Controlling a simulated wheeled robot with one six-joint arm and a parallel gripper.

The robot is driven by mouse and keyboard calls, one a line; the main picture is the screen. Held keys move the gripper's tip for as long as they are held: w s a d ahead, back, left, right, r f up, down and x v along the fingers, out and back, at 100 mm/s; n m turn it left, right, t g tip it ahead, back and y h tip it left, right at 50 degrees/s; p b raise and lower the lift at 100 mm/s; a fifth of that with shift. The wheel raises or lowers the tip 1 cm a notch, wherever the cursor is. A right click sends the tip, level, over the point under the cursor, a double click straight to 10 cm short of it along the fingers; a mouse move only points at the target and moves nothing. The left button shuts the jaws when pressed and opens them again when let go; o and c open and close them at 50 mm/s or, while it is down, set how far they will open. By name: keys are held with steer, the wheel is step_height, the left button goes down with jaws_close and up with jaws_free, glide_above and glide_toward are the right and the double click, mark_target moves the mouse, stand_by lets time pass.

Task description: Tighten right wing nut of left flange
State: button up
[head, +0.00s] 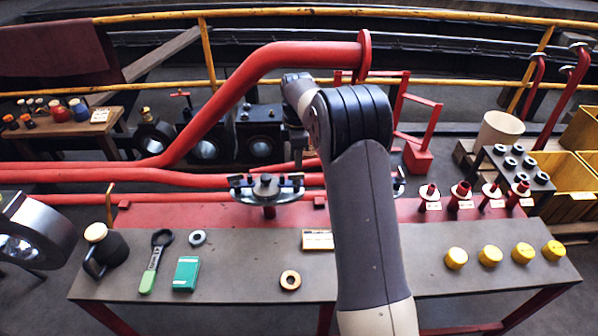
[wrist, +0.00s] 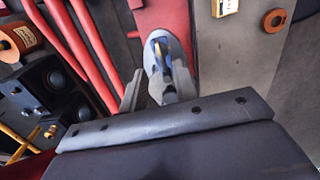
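My gripper (wrist: 157,84) is open, with a finger on either side of this nut's line. I cannot tell whether the fingers touch the nut. In the head view my forearm and wrist hide part of the gripper.
My arm hides most of the right flange. A label card (head: 318,240), an orange ring (head: 290,281), a green box (head: 186,273) and a green-handled wrench (head: 153,262) lie on the bench. Red pipes (head: 230,100) and black valve blocks (head: 259,135) stand behind.

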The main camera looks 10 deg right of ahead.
mark_target(298, 174)
step_height(298, 174, down, 6)
steer(key=shift+f+b, duration=0.1)
steer(key=shift+b, duration=0.2)
steer(key=shift+c, duration=0.2)
jaws_close()
